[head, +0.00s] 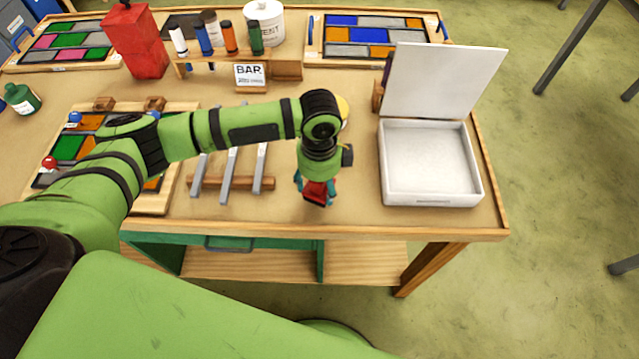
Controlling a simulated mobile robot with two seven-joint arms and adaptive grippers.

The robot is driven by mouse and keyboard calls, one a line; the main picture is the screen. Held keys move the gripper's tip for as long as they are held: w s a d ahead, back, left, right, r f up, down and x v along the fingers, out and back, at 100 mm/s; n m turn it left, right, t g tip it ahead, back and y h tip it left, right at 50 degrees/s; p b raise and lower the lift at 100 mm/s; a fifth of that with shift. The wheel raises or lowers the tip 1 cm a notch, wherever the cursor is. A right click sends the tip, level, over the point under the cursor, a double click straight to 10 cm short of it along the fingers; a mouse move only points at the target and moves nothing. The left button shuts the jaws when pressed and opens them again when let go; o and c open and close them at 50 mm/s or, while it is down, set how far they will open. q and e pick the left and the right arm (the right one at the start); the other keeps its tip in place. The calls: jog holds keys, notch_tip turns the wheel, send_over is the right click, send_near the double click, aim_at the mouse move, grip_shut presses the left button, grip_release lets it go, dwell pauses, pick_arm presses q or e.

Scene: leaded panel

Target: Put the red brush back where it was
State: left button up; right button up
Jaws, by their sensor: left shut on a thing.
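My left gripper (316,190) points down over the front part of the table, between the tool rack and the white box. It is shut on a small red thing, which I take for the red brush (318,193). The wrist hides much of the brush, and I cannot tell whether it touches the table. My right gripper is not in view.
An open white box (428,198) with its lid raised stands at the right. A wooden rack (205,183) with several metal bars lies to the left. A leaded panel (70,147) is partly under my left arm. Several bottles, a white cement tub (264,22) and a BAR sign (250,75) stand behind.

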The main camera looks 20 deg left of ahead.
pick_arm(q)
jog(key=shift+f, duration=0.9)
jog(key=shift+f, duration=0.15)
jog(key=o, duration=1)
notch_tip(320, 180, up, 12)
jog(key=shift+r+b, duration=0.2)
jog(key=shift+b, duration=0.9)
